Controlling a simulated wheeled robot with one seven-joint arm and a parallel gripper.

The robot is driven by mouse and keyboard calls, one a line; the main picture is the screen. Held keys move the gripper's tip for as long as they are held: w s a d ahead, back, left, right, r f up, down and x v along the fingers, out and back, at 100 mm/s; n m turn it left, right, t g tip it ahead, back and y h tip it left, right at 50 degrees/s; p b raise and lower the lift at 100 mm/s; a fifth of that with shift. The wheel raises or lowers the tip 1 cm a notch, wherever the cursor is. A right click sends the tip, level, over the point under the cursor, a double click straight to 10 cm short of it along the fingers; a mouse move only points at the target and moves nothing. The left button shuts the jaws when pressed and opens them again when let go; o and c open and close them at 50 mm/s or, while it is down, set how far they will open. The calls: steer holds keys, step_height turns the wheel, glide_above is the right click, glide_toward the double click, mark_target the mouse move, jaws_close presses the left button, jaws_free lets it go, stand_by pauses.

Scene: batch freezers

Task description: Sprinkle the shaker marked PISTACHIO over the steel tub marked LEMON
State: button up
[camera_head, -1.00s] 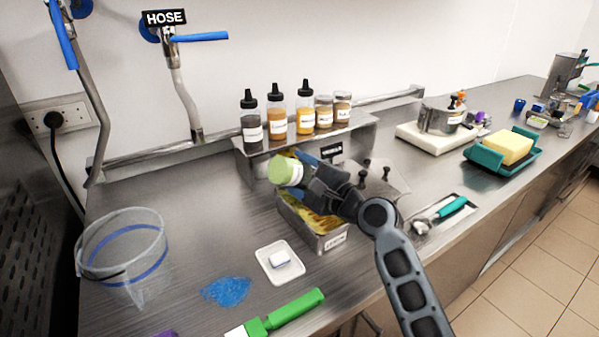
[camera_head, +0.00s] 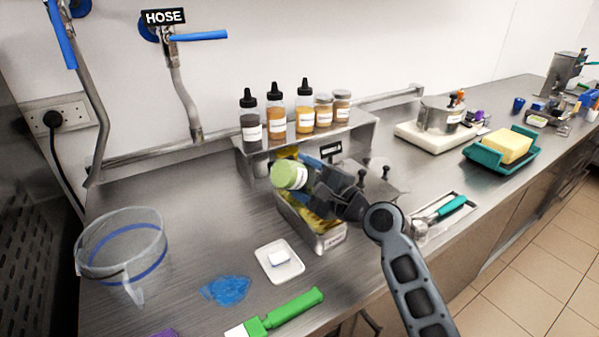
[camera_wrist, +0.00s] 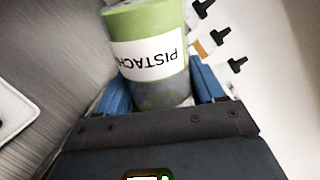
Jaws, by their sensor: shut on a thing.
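My gripper (camera_head: 312,176) is shut on the green shaker (camera_head: 289,175). In the wrist view the shaker (camera_wrist: 150,55) shows a white label reading PISTACH, upside down, between the blue fingers. In the head view the shaker is tipped, with its green end towards the left and the camera. It is above the steel tub (camera_head: 328,241), which holds yellow contents and has a label on its front too small to read here. My gripper and the shaker hide part of the tub's inside. I cannot see whether anything falls from the shaker.
A steel shelf (camera_head: 250,156) behind the tub bears several bottles and jars. A white dish (camera_head: 292,270), a green-handled tool (camera_head: 290,309), a blue patch (camera_head: 226,290) and a clear jug (camera_head: 122,255) are to the left. A teal-handled scoop (camera_head: 447,208) lies to the right.

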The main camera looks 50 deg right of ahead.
mark_target(311, 175)
steer(key=shift+s+a, duration=0.2)
steer(key=shift+s, duration=0.45)
steer(key=shift+s+a, duration=0.15)
steer(key=shift+s, duration=0.5)
steer(key=shift+r+p, duration=0.5)
steer(key=shift+r, duration=0.35)
steer(key=shift+f+b, duration=0.65)
steer(key=shift+f, duration=0.2)
steer(key=shift+r+p, duration=0.7)
steer(key=shift+r, duration=0.2)
steer(key=shift+f+b, duration=0.75)
steer(key=shift+f, duration=0.2)
steer(key=shift+r, duration=0.1)
